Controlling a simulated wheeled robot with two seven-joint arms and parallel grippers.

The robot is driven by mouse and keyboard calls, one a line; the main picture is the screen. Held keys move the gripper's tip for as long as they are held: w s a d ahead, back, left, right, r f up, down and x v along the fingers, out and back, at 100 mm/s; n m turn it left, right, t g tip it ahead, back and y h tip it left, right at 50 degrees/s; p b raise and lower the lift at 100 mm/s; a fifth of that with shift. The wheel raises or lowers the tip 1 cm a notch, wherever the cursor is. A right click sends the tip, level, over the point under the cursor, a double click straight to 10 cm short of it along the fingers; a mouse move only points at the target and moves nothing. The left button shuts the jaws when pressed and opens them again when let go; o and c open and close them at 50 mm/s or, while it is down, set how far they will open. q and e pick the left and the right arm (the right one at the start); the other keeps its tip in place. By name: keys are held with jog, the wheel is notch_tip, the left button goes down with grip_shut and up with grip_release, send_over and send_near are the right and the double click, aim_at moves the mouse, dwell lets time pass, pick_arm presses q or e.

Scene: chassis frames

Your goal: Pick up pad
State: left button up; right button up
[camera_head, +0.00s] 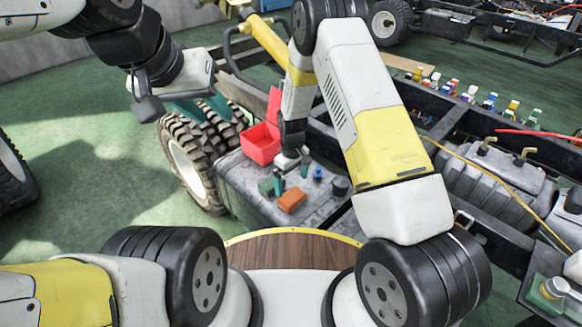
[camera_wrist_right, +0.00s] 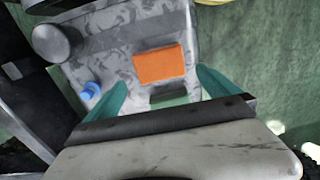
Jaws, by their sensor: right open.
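An orange block-shaped pad (camera_head: 291,201) lies on the grey, worn top of a box on the chassis; it also shows in the right wrist view (camera_wrist_right: 160,65). A dark green block (camera_head: 266,186) lies close beside it and shows partly in the right wrist view (camera_wrist_right: 170,98). I cannot tell which of the two is the pad meant. My right gripper (camera_head: 291,176) is open and empty above the box top, its teal fingers on either side of the blocks in the wrist view (camera_wrist_right: 161,90). My left gripper (camera_head: 200,108) hangs by the tyre, away from the blocks; its jaw gap is unclear.
A red open bin (camera_head: 262,145) stands behind the right gripper. A small blue item (camera_head: 318,173) and a dark round cap (camera_head: 341,186) are right of the blocks. A large tyre (camera_head: 196,160) borders the box on the left. Several small bottles line the far rail.

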aim_at(292, 196)
jog(key=shift+w+a+f, duration=0.1)
jog(key=shift+w+f, duration=0.1)
jog(key=shift+f, duration=0.55)
jog(key=f, duration=0.7)
jog(key=shift+s, duration=0.2)
jog(key=shift+c, duration=0.4)
jog(key=c, duration=1)
jog(key=shift+r, duration=0.1)
